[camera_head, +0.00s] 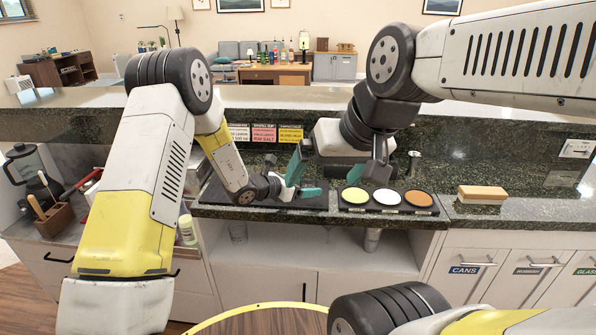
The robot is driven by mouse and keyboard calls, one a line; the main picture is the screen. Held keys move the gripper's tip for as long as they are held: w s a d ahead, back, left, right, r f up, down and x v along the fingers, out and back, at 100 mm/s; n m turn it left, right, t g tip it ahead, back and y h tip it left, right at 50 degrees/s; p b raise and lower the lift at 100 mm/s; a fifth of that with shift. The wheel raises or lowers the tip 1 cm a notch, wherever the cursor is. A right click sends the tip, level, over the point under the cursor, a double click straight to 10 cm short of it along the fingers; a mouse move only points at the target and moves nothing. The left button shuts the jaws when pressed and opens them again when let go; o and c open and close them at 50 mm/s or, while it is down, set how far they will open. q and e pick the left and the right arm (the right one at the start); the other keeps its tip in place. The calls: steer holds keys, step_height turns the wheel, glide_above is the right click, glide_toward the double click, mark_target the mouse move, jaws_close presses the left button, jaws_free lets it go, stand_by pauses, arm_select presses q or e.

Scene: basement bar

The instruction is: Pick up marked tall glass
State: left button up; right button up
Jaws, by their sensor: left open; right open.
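My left gripper (291,184) comes in from the left, low over the dark mat on the counter ledge, its teal finger pads showing. My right gripper (338,167) is just right of it, above the ledge, with its fingers spread. Both are open, and I see nothing held in them.
A tray with yellow, white and orange-brown discs (387,199) lies right of the grippers. A metal cup (372,238) is below it. A sponge-like block (481,195) sits farther right. A blender (33,178) and utensil holder (54,219) stand left. A round table edge (262,308) is in front.

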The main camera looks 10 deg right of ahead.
arm_select(q)
steer(key=shift+x, duration=0.8)
steer(key=shift+w, duration=0.1)
steer(key=c, duration=1.6)
jaws_close()
steer(key=shift+r, duration=0.15)
